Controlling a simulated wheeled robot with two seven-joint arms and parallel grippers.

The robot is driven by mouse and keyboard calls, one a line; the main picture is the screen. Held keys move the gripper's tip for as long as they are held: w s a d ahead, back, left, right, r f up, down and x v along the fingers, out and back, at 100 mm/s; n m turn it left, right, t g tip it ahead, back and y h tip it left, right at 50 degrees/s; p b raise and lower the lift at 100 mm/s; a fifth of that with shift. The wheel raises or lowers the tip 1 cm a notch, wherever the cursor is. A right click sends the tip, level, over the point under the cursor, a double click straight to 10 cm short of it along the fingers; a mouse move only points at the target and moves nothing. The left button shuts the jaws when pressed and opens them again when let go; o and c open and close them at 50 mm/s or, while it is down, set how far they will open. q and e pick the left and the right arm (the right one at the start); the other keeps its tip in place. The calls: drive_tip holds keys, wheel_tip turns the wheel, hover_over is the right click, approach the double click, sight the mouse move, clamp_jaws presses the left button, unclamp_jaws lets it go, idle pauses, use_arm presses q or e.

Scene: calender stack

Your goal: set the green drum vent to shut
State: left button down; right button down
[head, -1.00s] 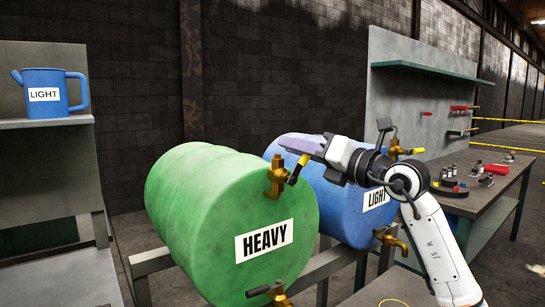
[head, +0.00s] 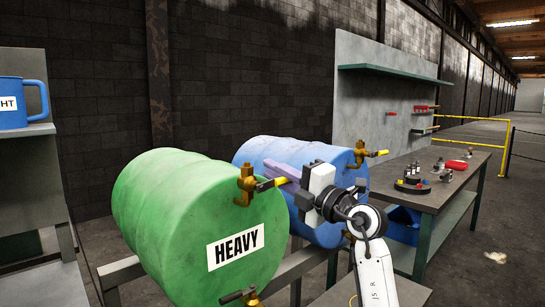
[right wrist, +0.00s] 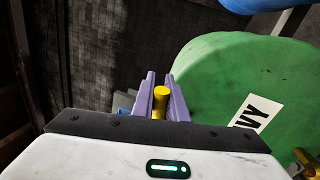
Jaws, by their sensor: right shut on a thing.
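The green drum (head: 165,225), labelled HEAVY, lies on its side on a rack. Its brass vent (head: 245,185) sits at the top of the front face. The vent's handle has a yellow grip (head: 279,182) and points right, close to level. My right gripper (head: 285,174), with purple fingers, is shut on this handle from the right. In the right wrist view the yellow grip (right wrist: 160,101) stands between the two fingers, beside the green drum (right wrist: 235,85). The gripper hides part of the handle's end. My left gripper is not in view.
A blue drum (head: 265,153) lies behind my right gripper, its own yellow-tipped vent (head: 366,153) near my wrist. A tap (head: 240,297) shows low on the green drum. A workbench (head: 450,190) with small items stands right. A blue jug (head: 22,103) is on a left shelf.

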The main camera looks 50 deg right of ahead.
use_arm(q)
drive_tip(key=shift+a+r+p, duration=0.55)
drive_tip(key=shift+p, duration=0.1)
use_arm(e)
drive_tip(key=shift+f+m, duration=0.45)
drive_tip(key=shift+m, duration=0.35)
drive_tip(key=c, duration=1.7)
unclamp_jaws()
drive_tip(key=shift+d, duration=0.1)
drive_tip(key=shift+c, duration=0.2)
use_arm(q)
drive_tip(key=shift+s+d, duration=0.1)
use_arm(e)
drive_tip(key=shift+s, duration=0.1)
